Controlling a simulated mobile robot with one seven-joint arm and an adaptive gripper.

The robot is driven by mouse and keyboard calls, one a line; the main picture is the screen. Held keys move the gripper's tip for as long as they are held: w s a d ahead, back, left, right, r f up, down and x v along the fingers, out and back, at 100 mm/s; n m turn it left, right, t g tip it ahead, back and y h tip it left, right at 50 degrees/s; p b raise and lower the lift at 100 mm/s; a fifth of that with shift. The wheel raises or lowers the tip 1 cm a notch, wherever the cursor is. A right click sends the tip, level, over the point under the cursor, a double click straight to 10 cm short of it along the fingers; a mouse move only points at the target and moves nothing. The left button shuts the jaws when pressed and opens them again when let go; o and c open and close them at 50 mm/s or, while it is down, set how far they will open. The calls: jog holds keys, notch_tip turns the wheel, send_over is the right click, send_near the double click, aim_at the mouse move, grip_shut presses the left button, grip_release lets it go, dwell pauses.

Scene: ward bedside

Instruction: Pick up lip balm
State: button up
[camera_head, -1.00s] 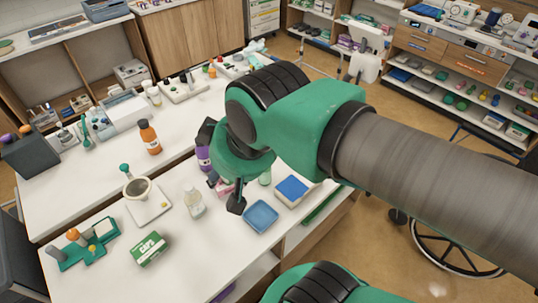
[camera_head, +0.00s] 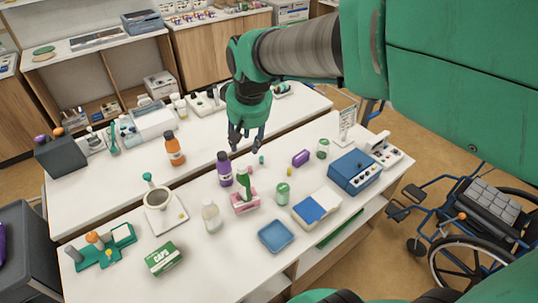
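My gripper (camera_head: 247,143) points down over the far side of the near table, with its two dark fingers apart and nothing visible between them. Just below and to the right of the fingers, a small teal stick-like item (camera_head: 262,159) stands on the white top; it may be the lip balm, but it is too small to be sure. A tiny yellow item (camera_head: 289,171) lies further right. A purple bottle (camera_head: 224,169) stands left of the teal item, nearer the front. No label reading lip balm is legible.
Close by are a pink holder (camera_head: 244,202) with a green bottle, a green-and-white jar (camera_head: 283,193), a purple box (camera_head: 301,158) and another jar (camera_head: 323,149). A blue tray (camera_head: 276,236) lies in front. A blue machine (camera_head: 355,171) stands right.

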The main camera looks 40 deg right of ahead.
jog(key=w+d+f+g, duration=0.1)
jog(key=w+d+f, duration=0.4)
jog(key=w+d, duration=0.15)
jog(key=m+g+p, duration=0.1)
jog(key=m+g, duration=0.2)
send_over(289, 168)
notch_tip(289, 168, down, 25)
jog(key=shift+s+a+r+y, duration=0.15)
jog(key=shift+a+r+y, duration=0.05)
jog(key=shift+y, duration=0.2)
jog(key=shift+f+b, duration=0.3)
jog(key=shift+f, duration=4)
jog(key=shift+f, duration=0.1)
jog(key=shift+d+f+b, duration=0.2)
jog(key=shift+f+b, duration=0.25)
jog(key=shift+f, duration=2.05)
